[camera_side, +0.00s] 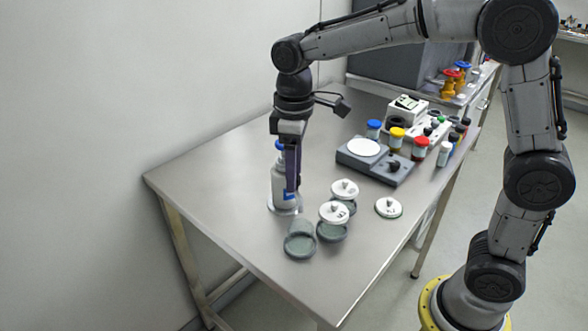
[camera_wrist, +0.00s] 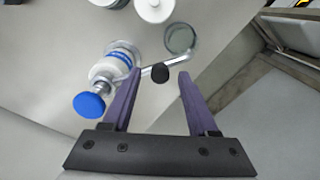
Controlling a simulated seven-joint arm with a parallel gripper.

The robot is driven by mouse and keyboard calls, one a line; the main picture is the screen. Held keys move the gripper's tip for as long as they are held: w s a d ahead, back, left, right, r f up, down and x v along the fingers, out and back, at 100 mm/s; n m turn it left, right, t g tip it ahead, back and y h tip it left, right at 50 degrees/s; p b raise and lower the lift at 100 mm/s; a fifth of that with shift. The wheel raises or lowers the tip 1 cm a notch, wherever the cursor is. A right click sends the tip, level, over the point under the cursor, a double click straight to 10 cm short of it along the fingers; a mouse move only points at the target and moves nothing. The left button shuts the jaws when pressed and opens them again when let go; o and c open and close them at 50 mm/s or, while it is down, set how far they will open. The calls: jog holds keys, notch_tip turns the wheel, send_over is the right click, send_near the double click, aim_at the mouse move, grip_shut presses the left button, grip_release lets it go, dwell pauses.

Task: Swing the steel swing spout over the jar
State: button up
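The steel swing spout (camera_wrist: 178,61) reaches rightward from beside the bottle and has a black knob (camera_wrist: 160,73). Its outer end is close to the open glass jar (camera_wrist: 180,38), but not clearly over it. The jar also shows in the side view (camera_side: 299,241). My gripper (camera_wrist: 159,73) points down with purple fingers open, one on each side of the knob, with gaps visible. In the side view my gripper (camera_side: 292,185) hides part of the bottle.
Two jars with white lids, one nearer (camera_side: 333,222) and one farther (camera_side: 345,197), stand right of the bottle. A white lid (camera_side: 388,207) lies beyond them. A grey scale (camera_side: 374,160) and several coloured-cap bottles stand farther back. The table's front is clear.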

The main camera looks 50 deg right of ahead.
notch_tip(320, 180, up, 14)
dwell(0.7)
jog(key=shift+f, duration=0.1)
jog(key=s+d+r+m+t, duration=0.1)
jog(key=s+d, duration=0.2)
jog(key=s, duration=0.4)
jog(key=s+d+r+m+t, duration=0.1)
jog(key=s+d+t, duration=0.1)
jog(key=s, duration=0.4)
jog(key=s+f+m+t, duration=0.1)
jog(key=s+f+m, duration=0.1)
jog(key=s+f, duration=0.2)
jog(key=s+d+f+m+t, duration=0.1)
jog(key=s+f, duration=0.3)
jog(key=f, duration=0.5)
jog(key=shift+d+f+m+t, duration=0.3)
jog(key=shift+f+m, duration=0.1)
jog(key=shift+m, duration=0.1)
